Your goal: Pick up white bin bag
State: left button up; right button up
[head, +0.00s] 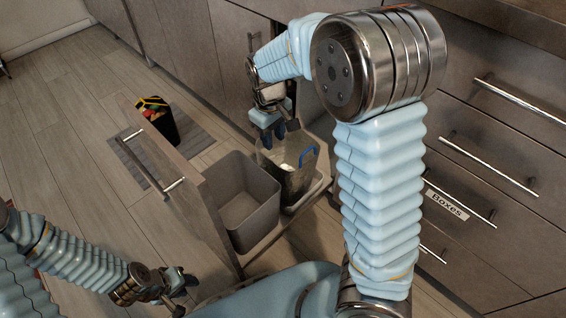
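A pale, whitish bag (288,168) shows only partly inside the rear bin (300,182), which has a blue handle. Its lower part is hidden by the bin walls. My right gripper (268,128) points down at the far rim of that bin, just behind the pale bag. Whether its fingers are parted or touch anything is too small to tell. My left gripper (186,294) is low at the bottom left, away from the bins, with its fingers apart and nothing visible between them.
The bins stand in a pulled-out drawer with a wooden front (180,175) and bar handle. A grey bin (245,205) beside the rear one looks empty. A dark container (158,122) with colourful contents stands beyond. Closed drawers (480,150) line the right.

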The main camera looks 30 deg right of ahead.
jog(key=f+b, duration=0.1)
jog(key=f, duration=0.3)
jog(key=f+b, duration=0.1)
jog(key=f, duration=0.3)
jog(key=d+f+b, duration=0.1)
jog(key=f, duration=0.3)
jog(key=shift+s+d+f+b, duration=0.1)
jog(key=shift+f+b, duration=0.2)
jog(key=shift+b, duration=0.05)
jog(key=shift+c, duration=0.3)
grip_shut()
